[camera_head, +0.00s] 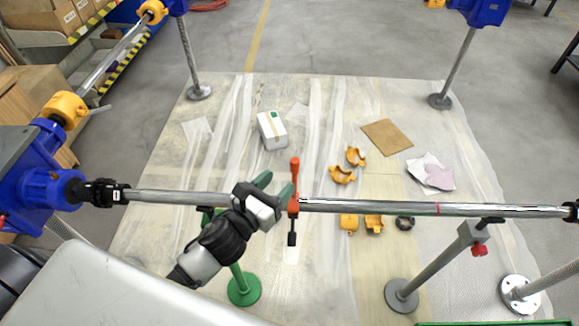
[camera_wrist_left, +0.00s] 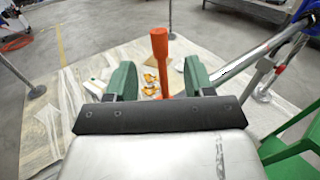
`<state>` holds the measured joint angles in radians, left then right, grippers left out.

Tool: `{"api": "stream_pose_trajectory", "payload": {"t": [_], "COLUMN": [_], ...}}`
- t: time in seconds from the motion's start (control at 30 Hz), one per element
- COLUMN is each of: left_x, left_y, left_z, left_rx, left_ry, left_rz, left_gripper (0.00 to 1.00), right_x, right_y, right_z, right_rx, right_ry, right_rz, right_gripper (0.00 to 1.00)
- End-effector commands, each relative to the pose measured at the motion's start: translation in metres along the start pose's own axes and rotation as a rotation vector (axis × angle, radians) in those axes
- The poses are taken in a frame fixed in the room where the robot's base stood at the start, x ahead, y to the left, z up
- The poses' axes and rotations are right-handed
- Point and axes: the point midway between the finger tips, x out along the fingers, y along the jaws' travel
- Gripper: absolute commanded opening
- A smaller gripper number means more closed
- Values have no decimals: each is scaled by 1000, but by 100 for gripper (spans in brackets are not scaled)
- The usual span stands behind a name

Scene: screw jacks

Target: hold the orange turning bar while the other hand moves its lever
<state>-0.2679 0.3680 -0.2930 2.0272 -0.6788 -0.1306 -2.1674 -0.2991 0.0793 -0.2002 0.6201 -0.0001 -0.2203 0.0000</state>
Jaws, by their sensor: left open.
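The orange turning bar (camera_head: 295,172) stands upright across the long steel shaft in the head view, with an orange collar at the shaft. A short dark end piece (camera_head: 292,239) hangs below the collar; I cannot tell whether it is the lever. My left gripper (camera_head: 276,187) is open just left of the bar, its green fingers pointing toward it. In the left wrist view the bar (camera_wrist_left: 161,60) shows between the two open green fingers, with a gap on each side. I cannot tell how deep it is between them. My right gripper is not in view.
The steel shaft (camera_head: 390,207) runs across the head view. A green stand (camera_head: 243,287) and a grey stand (camera_head: 402,294) are below it. A white box (camera_head: 271,130), brown cardboard (camera_head: 387,137) and orange clamps (camera_head: 342,175) lie on the floor sheet. Blue machinery (camera_head: 40,185) is at left.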

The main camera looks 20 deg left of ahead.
Motion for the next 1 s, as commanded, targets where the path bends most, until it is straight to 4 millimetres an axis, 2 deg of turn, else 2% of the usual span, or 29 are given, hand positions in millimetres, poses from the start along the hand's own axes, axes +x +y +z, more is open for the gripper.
{"api": "stream_pose_trajectory", "payload": {"t": [0.2,0.43,0.6,0.87,0.9,1.0], "left_x": [42,75,85,86,86,86], "left_y": [0,0,0,0,0,0], "left_z": [4,2,0,0,0,0], "left_rx": [-4,-4,-5,-5,-5,-5], "left_ry": [-2,0,1,2,2,2], "left_rz": [1,1,1,0,0,1], "left_gripper": [53,53,53,53,51,36], "right_x": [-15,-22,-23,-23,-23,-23], "right_y": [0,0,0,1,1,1], "right_z": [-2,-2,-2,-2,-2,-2], "right_rx": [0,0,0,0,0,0], "right_ry": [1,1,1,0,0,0], "right_rz": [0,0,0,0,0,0], "right_gripper": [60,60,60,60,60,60]}}
